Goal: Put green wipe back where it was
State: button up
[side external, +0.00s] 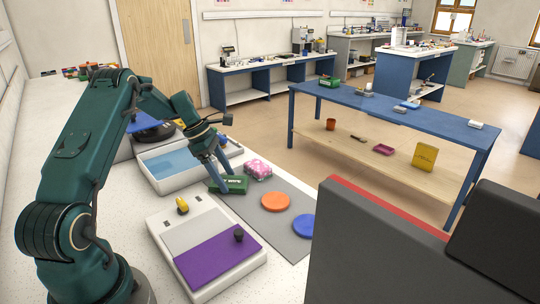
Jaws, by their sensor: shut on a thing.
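The green wipe (236,184) is a small dark green block-shaped piece with a pale mark on it. It is at the left edge of the grey mat (289,243), beside a pink spotted piece (258,169). My gripper (222,184) points down and is shut on the green wipe at its left part. The fingers hide some of it. I cannot tell whether it rests on the surface or is slightly raised.
An orange disc (275,201) and a blue disc (304,226) lie on the mat. A white tray with blue inside (157,182) is left of my gripper. A white unit with a purple panel (218,259) stands in front. A dark box-like body (375,255) fills the lower right.

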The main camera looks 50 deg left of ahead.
jog(key=o, duration=1.1)
jog(key=shift+f, duration=0.15)
jog(key=v, duration=1.1)
jog(key=d+r+m, duration=0.5)
jog(key=d, duration=0.1)
jog(key=s+d+r+m+y, duration=0.2)
jog(key=s+d+r+m, duration=0.1)
jog(key=d+m, duration=0.5)
jog(key=s+d+f+m+t+y, duration=0.1)
jog(key=s+d+f+m+t, duration=0.1)
jog(key=s+d+m, duration=0.9)
jog(key=shift+s+d+f+m, duration=0.4)
jog(key=shift+s+f+m, duration=0.25)
jog(key=shift+m, duration=0.85)
